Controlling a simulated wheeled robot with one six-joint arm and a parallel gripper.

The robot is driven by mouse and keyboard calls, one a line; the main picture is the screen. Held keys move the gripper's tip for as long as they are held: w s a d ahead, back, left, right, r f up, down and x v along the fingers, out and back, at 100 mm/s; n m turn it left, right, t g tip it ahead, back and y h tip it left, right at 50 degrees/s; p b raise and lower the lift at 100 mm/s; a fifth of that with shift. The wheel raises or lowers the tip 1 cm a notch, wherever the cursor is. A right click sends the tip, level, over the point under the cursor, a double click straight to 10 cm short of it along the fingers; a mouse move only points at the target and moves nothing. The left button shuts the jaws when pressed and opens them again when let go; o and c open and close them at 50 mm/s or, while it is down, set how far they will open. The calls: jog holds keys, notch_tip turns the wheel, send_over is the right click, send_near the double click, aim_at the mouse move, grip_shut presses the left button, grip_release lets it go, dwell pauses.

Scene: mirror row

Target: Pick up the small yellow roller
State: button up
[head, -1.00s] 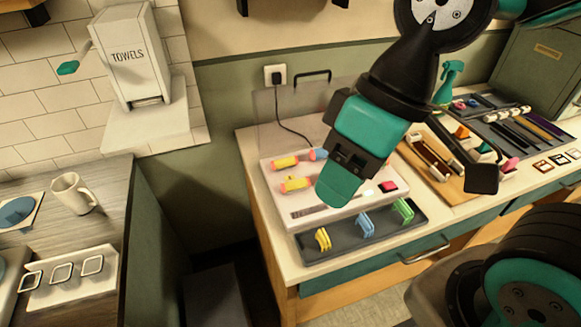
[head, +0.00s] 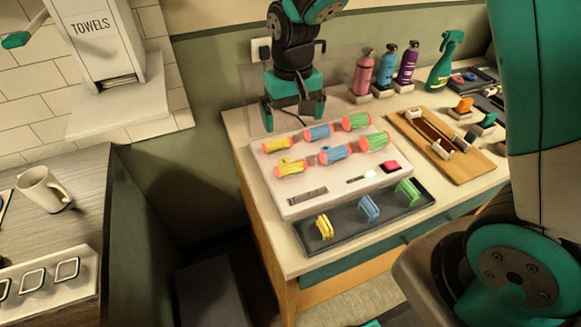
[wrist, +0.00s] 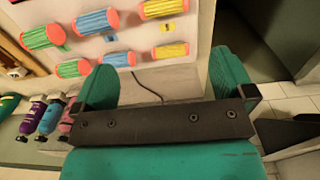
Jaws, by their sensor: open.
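The small yellow roller (head: 277,145) with pink-orange ends lies in the back row of the white board (head: 290,208), at the left end. In the wrist view the small yellow roller (wrist: 170,51) is whole and lies just beyond the space between the fingers. A larger yellow roller (head: 291,167) lies in the front row, and it also shows at the top of the wrist view (wrist: 162,8). My gripper (head: 293,120) is open and empty, pointing down near the board's back edge. In the wrist view its green fingers (wrist: 165,80) are spread wide, apart from the roller.
Blue rollers (head: 318,132) and green rollers (head: 356,121) stand right of the yellow ones. A dark tray (head: 345,228) with coloured clips lies in front. Bottles (head: 385,68) stand at the back right, and a clear panel stands behind the board.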

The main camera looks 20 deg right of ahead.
jog(key=p, duration=0.1)
send_over(292, 166)
jog(key=f, duration=0.7)
jog(key=shift+w+d+f, duration=0.15)
jog(key=shift+w+f, duration=0.2)
jog(key=shift+f, duration=0.05)
jog(key=f, duration=0.1)
jog(key=f+p, duration=0.1)
jog(key=f, duration=0.1)
jog(key=f+p, duration=0.1)
jog(key=shift+s+a+f, duration=0.2)
jog(key=shift+s+f, duration=0.15)
jog(key=shift+s, duration=0.05)
jog(key=shift+f, duration=0.45)
jog(key=c, duration=0.8)
jog(key=shift+r, duration=0.1)
